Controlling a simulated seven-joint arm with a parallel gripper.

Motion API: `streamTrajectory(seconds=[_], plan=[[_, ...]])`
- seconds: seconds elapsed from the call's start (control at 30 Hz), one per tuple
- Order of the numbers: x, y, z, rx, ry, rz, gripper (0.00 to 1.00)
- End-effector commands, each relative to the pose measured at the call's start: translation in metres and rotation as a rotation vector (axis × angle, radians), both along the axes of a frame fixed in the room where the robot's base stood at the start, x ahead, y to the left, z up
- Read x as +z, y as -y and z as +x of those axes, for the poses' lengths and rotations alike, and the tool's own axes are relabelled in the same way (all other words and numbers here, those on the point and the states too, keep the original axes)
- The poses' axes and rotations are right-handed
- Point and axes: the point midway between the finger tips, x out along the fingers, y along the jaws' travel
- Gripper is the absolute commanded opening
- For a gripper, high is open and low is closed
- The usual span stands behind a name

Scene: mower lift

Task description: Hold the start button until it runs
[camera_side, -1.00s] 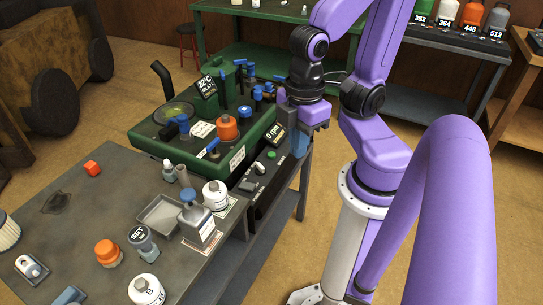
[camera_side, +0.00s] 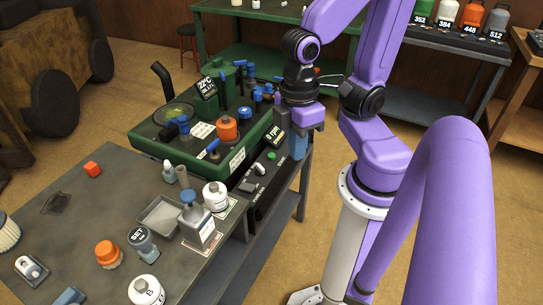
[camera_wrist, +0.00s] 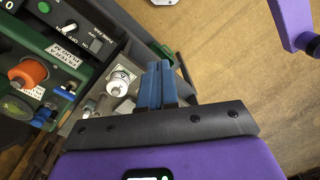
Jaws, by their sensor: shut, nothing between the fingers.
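The green start button (camera_side: 271,156) sits on the dark control panel at the front of the green machine. In the wrist view a green button (camera_wrist: 44,7) shows at the top left. The rpm display (camera_side: 273,136) behind the button reads 0 rpm. My gripper (camera_side: 299,150) has its blue fingers pointing down at the panel's right end, to the right of the button and apart from it. In the wrist view my gripper (camera_wrist: 158,66) is shut and empty.
An off/on switch (camera_wrist: 71,27) stands beside the button. The green machine (camera_side: 150,140) carries an orange cap (camera_side: 227,129) and blue-handled parts. The grey bench (camera_side: 120,210) at left holds bottles and a tray (camera_side: 160,213). Open floor lies right of the panel.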

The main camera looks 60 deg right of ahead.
Motion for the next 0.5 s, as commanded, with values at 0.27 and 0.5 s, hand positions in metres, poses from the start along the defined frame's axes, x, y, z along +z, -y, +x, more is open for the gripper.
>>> streamTrajectory(seconds=[0.27,0.5], plan=[[-0.02,0.003,0.018,-0.489,-0.197,-0.009,0.0],[-0.035,0.006,0.041,-0.952,-0.372,0.008,0.0]])
